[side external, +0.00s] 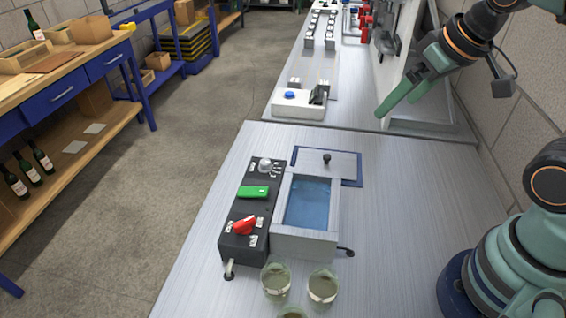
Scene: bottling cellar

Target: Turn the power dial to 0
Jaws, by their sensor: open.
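A black control box (238,239) stands on the metal bench, on the left side of a water bath (308,245). A red dial (245,225) sits near its front end, with small white labels around it. A silver knob (265,165) sits near its far end, and a green panel (253,192) lies between them. The labels are too small to read, so I cannot tell the dial settings or which one is the power dial. My gripper (398,104) is open and empty at the upper right, above the bench and well away from the box.
The bath holds blue water (308,204); a lid with a black knob (327,159) lies behind it. Several glass cups (322,286) stand in front. A white box with a blue button (296,103) stands farther back. The bench right of the bath is clear.

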